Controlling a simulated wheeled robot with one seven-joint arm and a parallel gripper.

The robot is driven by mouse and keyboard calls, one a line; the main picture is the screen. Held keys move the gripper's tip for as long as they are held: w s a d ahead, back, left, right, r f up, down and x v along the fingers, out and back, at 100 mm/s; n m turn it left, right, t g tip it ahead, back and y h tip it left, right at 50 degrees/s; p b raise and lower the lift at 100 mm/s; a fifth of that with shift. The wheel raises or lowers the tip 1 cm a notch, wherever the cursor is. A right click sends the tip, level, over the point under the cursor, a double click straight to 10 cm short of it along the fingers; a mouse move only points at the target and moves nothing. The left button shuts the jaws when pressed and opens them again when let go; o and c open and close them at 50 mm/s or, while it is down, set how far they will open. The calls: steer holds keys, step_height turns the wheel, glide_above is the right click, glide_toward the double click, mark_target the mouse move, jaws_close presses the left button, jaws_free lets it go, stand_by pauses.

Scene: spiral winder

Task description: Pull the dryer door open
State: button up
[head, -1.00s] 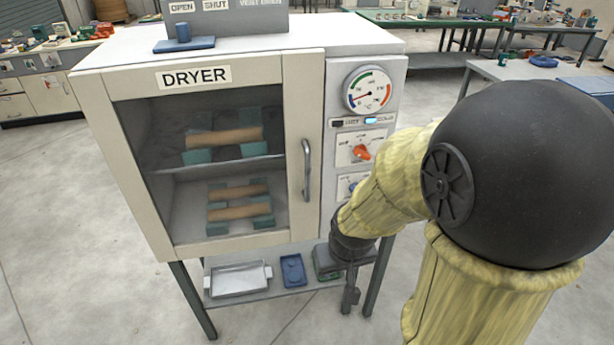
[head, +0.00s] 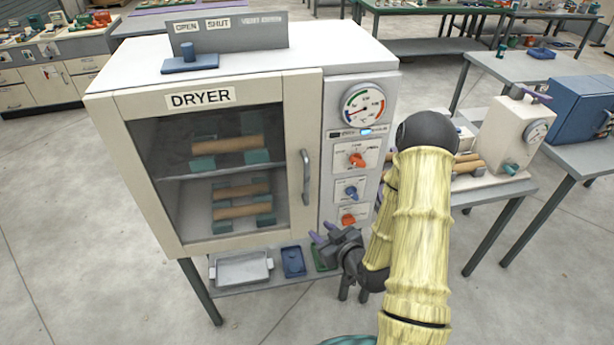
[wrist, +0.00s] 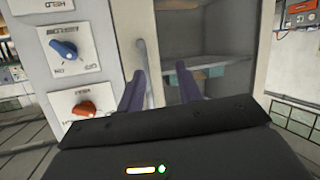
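The dryer door (head: 300,110) is cream with a dark window and looks shut in the head view. Its grey vertical handle (head: 307,177) is on the door's right side. My gripper (head: 325,231) is below and a little right of the handle, apart from it, in front of the dryer's lower edge. In the wrist view its two purple fingers (wrist: 160,76) are spread with nothing held between them. The handle (wrist: 142,62) stands ahead, close to the left finger's line of sight. The door window (wrist: 210,55) lies behind the right finger.
The control panel with a gauge (head: 363,104) and several knobs is right of the door. A white tray (head: 240,268) and a blue tray (head: 293,261) sit on the shelf below. A side table with a white machine (head: 510,135) stands right. Open floor lies front left.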

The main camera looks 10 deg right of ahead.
steer(key=r+m+t, duration=0.1)
steer(key=s+d+r+m+t+p, duration=0.1)
steer(key=t, duration=0.1)
steer(key=d+r+t+h+p, duration=0.1)
steer(key=shift+s+d+r+m, duration=0.15)
steer(key=shift+s+r+m, duration=0.25)
steer(key=shift+f, duration=0.1)
steer(key=b, duration=1)
glide_toward(308, 186)
steer(key=p+x, duration=0.5)
steer(key=x, duration=0.4)
steer(key=shift+w, duration=0.95)
